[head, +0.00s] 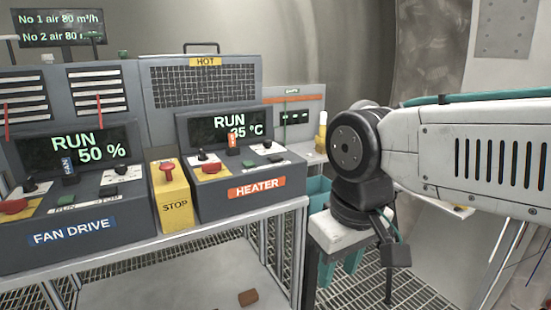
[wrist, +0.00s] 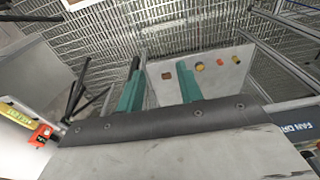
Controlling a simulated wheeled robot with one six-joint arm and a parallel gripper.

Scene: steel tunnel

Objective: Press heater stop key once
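The heater unit (head: 240,178) stands on the bench in the head view, with an orange HEATER label. Its display (head: 228,128) reads RUN and 35 °C. On its sloped top are a green key (head: 248,163) and a dark key (head: 276,158); their lettering is too small to read. A red mushroom button (head: 211,167) sits left of them. My gripper (head: 340,271) hangs to the right of the bench, apart from the heater, partly hidden by my wrist. In the wrist view its teal fingers (wrist: 161,75) are apart with nothing between them.
A yellow STOP post (head: 174,205) with a red button stands between the heater and the fan drive (head: 72,225), whose display reads RUN 50 %. An orange tag (head: 232,140) stands up before the heater display. Metal grating (head: 235,265) lies below the bench.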

